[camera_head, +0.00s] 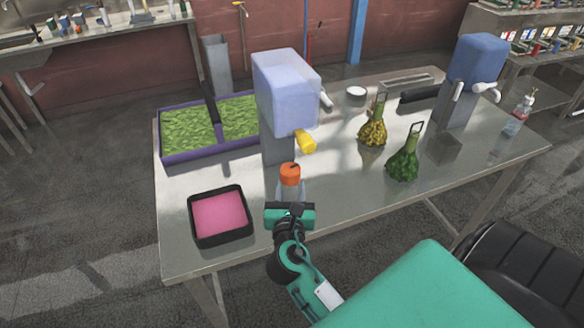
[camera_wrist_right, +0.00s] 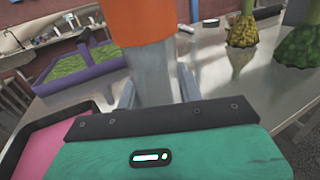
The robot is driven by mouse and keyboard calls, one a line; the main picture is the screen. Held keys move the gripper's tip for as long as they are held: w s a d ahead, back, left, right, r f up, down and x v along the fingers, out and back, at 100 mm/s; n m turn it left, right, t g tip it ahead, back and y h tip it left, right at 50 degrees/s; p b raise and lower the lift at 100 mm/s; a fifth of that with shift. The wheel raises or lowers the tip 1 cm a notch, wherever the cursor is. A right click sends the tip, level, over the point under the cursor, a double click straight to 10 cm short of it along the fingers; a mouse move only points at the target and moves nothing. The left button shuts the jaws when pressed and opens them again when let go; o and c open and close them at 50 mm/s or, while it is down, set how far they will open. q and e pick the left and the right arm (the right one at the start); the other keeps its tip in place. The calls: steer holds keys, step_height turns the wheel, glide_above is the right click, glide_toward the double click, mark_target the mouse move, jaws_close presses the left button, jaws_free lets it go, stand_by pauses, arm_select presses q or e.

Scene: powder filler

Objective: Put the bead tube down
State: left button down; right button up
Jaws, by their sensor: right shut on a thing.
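The bead tube (camera_head: 290,174) shows as an orange piece with a dark mark on its top, just above my right gripper (camera_head: 290,191) at the table's front edge side. My right gripper is shut on it and holds it roughly upright. In the right wrist view the orange part of the tube (camera_wrist_right: 145,20) is at the top, and a grey part stands below it between the two fingers (camera_wrist_right: 156,92). I cannot tell whether the tube's bottom touches the table; the gripper hides it. My left gripper is in neither view.
A black tray with a pink pad (camera_head: 220,215) lies left of the gripper. A blue-topped dispenser (camera_head: 287,90) with a yellow spout stands just behind. A purple crate (camera_head: 190,152) of green matter is back left. Yellow (camera_head: 373,130) and green (camera_head: 404,165) bundles stand right. The metal table is bare at front right.

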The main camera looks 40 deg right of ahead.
mark_target(291, 198)
steer(key=shift+w+d+f+p, duration=0.4)
steer(key=shift+w+d+f, duration=0.2)
steer(key=shift+w+d, duration=0.9)
steer(key=shift+w+d+f+p, duration=0.5)
steer(key=shift+w+d, duration=0.45)
steer(key=shift+w, duration=0.95)
steer(key=shift+w+d+f+p, duration=0.35)
steer(key=shift+w+d+f, duration=0.3)
steer(key=shift+w+d, duration=0.85)
steer(key=shift+w+a, duration=0.2)
steer(key=shift+a, duration=0.05)
steer(key=shift+f, duration=0.15)
steer(key=o, duration=1.1)
steer(key=shift+r, duration=0.2)
steer(key=b+v, duration=0.2)
steer(key=v, duration=0.8)
steer(key=shift+s+a+f, duration=0.15)
steer(key=shift+s, duration=0.05)
steer(key=shift+b+v, duration=0.3)
steer(key=shift+v, duration=0.55)
